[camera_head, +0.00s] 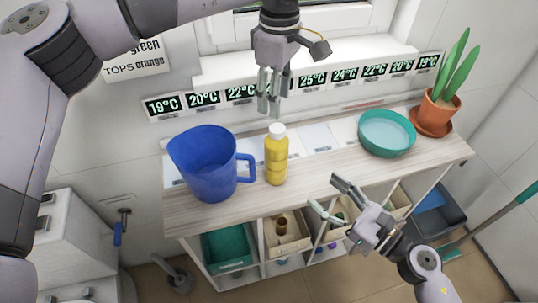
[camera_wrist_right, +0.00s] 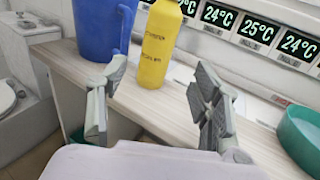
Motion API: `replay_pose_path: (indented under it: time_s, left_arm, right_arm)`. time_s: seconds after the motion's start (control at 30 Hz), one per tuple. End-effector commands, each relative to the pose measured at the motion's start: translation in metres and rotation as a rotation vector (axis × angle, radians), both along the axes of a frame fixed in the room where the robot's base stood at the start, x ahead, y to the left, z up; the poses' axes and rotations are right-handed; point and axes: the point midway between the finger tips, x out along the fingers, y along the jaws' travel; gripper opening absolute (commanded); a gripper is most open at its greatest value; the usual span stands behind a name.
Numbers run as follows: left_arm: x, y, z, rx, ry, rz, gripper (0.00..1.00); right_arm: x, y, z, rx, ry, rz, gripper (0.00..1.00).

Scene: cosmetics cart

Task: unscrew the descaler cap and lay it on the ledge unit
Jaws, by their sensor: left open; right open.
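The yellow descaler bottle (camera_head: 276,160) stands upright on the wooden top of the ledge unit (camera_head: 317,186), with its white cap (camera_head: 277,131) on. The bottle also shows in the right wrist view (camera_wrist_right: 158,45), where its top is cut off by the frame edge. My left gripper (camera_head: 272,104) points down just above the cap, open and apart from it. My right gripper (camera_head: 325,192) is open and empty to the right of the bottle, near the unit's front edge. Its two fingers (camera_wrist_right: 155,105) frame the bottle from a distance in the right wrist view.
A blue jug (camera_head: 205,165) stands close to the bottle's left, its handle toward it. A teal bowl (camera_head: 387,133) and a potted plant (camera_head: 437,108) stand to the right. Temperature displays line the wall behind. The top is bare in front of the bowl. Bins fill the shelves below.

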Motion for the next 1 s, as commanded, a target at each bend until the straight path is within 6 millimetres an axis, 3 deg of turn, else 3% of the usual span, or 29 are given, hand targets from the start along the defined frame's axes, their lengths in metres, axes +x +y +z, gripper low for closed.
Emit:
replay_pose_path:
  time_s: [0.7, 1.0]
  left_arm:
    - [-0.001, -0.001, -0.001, -0.004, 0.003, 0.0, 0.45]
    - [-0.001, -0.001, -0.001, -0.005, 0.004, 0.001, 0.45]
  right_arm:
    - [0.094, 0.096, 0.002, 0.008, -0.001, -0.003, 0.59]
    - [0.115, 0.118, 0.001, 0.004, 0.0, -0.003, 0.59]
